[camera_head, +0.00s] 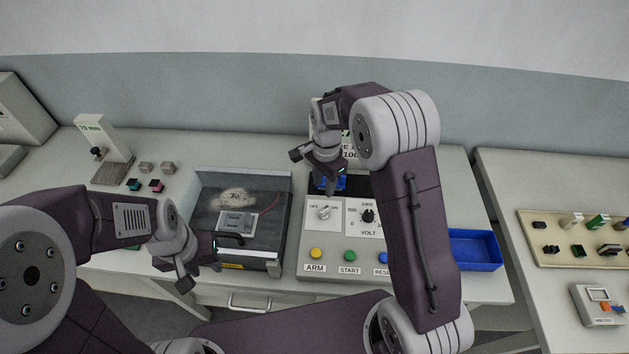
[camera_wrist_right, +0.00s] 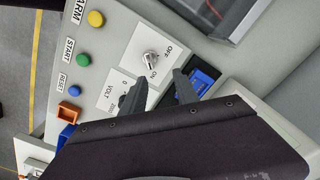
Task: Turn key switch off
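The key switch (camera_head: 323,212) is a silver key on a white plate marked OFF and ON, on the grey control panel (camera_head: 313,255). It also shows in the right wrist view (camera_wrist_right: 150,58), just beyond my fingertips; I cannot tell surely which mark it points to. My right gripper (camera_head: 321,168) is above the back of the panel, behind the switch. In the right wrist view my right gripper (camera_wrist_right: 159,78) has its fingers apart, empty and not touching the key. My left gripper (camera_head: 205,266) hangs open by the front left of the open-topped box, away from the switch.
A black VOLT knob (camera_head: 367,215) sits right of the switch. Yellow ARM (camera_head: 316,253), green START (camera_head: 349,256) and blue RESET (camera_head: 384,257) buttons line the front. A blue connector (camera_wrist_right: 203,80) lies behind. The open-topped box (camera_head: 200,190) stands left, a blue tray (camera_head: 474,262) right.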

